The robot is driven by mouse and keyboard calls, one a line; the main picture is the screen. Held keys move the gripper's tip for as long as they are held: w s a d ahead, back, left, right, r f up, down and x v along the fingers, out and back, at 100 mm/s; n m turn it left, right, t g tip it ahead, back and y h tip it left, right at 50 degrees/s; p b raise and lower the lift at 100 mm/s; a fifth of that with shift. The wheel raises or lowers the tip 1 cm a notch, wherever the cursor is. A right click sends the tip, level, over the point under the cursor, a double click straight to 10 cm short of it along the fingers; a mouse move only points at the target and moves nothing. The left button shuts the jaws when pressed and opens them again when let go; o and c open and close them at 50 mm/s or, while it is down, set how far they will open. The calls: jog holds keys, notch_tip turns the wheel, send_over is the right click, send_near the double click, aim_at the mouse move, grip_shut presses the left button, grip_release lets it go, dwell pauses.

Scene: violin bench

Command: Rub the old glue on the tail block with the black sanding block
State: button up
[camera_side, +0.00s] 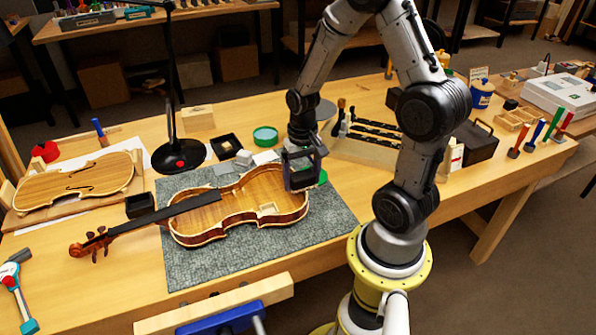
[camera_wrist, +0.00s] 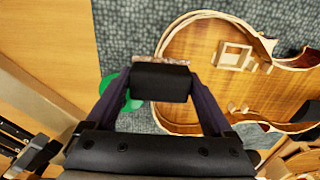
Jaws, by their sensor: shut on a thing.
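The open violin body (camera_side: 236,205) lies on the grey mat with its top off and its neck to the left. It also shows in the wrist view (camera_wrist: 215,95). My gripper (camera_side: 300,178) is at the body's right end. In the wrist view my gripper (camera_wrist: 160,85) is shut on the black sanding block (camera_wrist: 160,82), at the rim of that end. A strip of pale brown, rough material (camera_wrist: 160,60) shows along the block's far edge. The tail block is mostly hidden by the sanding block and gripper, so I cannot tell whether they touch.
The mat (camera_side: 200,270) has free room in front of the violin. A round green thing (camera_wrist: 112,92) lies beside the violin's end. The violin top (camera_side: 75,182) lies at left.

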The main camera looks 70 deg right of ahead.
jog(key=shift+s+a, duration=0.3)
jog(key=shift+s, duration=0.05)
jog(key=shift+w+r, duration=0.1)
jog(key=shift+r, duration=4.1)
